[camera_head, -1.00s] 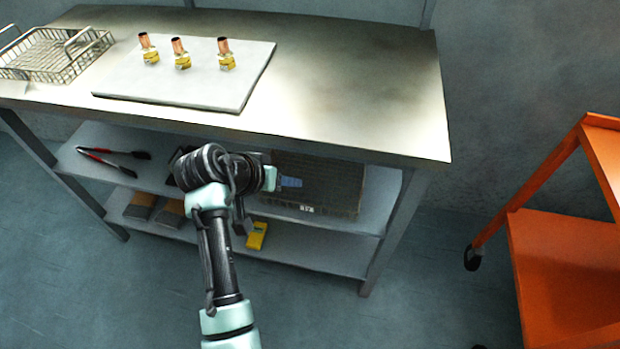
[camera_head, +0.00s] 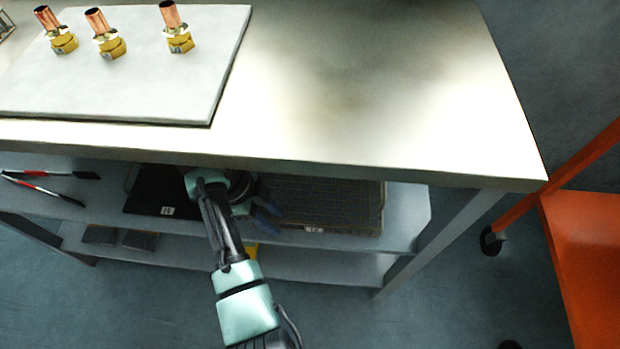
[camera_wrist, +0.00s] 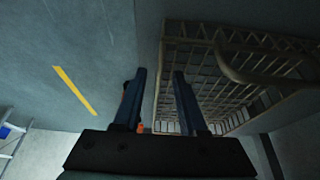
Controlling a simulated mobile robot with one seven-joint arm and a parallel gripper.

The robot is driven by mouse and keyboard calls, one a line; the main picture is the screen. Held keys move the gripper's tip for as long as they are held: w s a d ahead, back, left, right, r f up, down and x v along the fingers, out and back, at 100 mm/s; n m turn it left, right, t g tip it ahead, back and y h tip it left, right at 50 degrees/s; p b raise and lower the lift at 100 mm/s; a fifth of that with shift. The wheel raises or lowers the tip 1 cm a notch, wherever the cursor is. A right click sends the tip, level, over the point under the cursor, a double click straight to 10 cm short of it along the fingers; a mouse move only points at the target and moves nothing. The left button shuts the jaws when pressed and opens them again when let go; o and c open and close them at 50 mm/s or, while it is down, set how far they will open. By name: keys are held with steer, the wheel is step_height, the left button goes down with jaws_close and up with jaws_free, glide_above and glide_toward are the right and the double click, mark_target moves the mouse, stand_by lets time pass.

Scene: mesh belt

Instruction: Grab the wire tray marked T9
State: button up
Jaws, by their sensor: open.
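A wire mesh tray (camera_head: 335,205) lies on the middle shelf under the steel bench, with a small white label (camera_head: 313,229) at its front edge that is too blurred to read surely. My gripper (camera_head: 268,208) is at the tray's left part, with its blue fingers apart and empty. In the wrist view, a wire basket with a curved handle (camera_wrist: 240,75) fills the right side. There, the right finger of my gripper (camera_wrist: 158,98) overlaps the mesh edge, and the left finger lies outside it. I cannot tell whether the finger touches the wire.
A dark labelled tray (camera_head: 155,190) and red-handled tongs (camera_head: 45,188) share the shelf. The steel benchtop (camera_head: 380,100) overhangs the shelf, close above my arm. On it is a white board (camera_head: 130,90) with 3 brass fittings. An orange cart (camera_head: 585,225) stands right.

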mark_target(328, 226)
steer(key=d, duration=0.7)
steer(key=shift+s, duration=0.15)
steer(key=d, duration=0.1)
steer(key=d+b, duration=0.1)
steer(key=d, duration=0.2)
steer(key=shift+d+f, duration=0.15)
steer(key=shift+f, duration=0.35)
jaws_close()
stand_by(0.6)
